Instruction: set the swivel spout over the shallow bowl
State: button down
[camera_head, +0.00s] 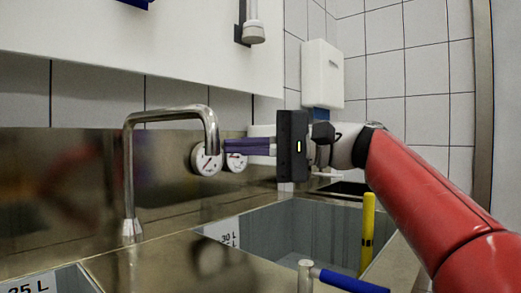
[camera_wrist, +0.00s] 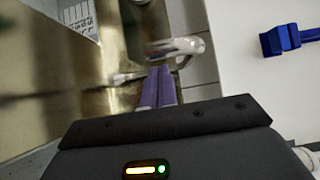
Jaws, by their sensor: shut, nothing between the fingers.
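The chrome swivel spout (camera_head: 165,113) rises from the counter, bends to the right and ends in a downturned outlet, in front of the round dials in the head view. In the wrist view it is a blurred shiny shape (camera_wrist: 175,47) just beyond my fingertips. My gripper (camera_head: 226,147) is shut and empty, its purple fingers (camera_wrist: 158,72) pointing left at the spout's downturned end, close to its right side. I cannot tell whether they touch it. I cannot make out a shallow bowl; two basins show, one marked 25 L (camera_head: 60,283), one larger (camera_head: 305,222).
Two dials (camera_head: 206,160) sit on the back wall behind the spout. A yellow post (camera_head: 367,228) stands at the right basin. A blue-handled lever (camera_head: 345,281) is at the front. A white cabinet (camera_head: 150,45) hangs above. There is free room left of the spout.

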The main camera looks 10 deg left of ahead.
jog(key=shift+s+a, duration=0.15)
jog(key=shift+s, duration=0.15)
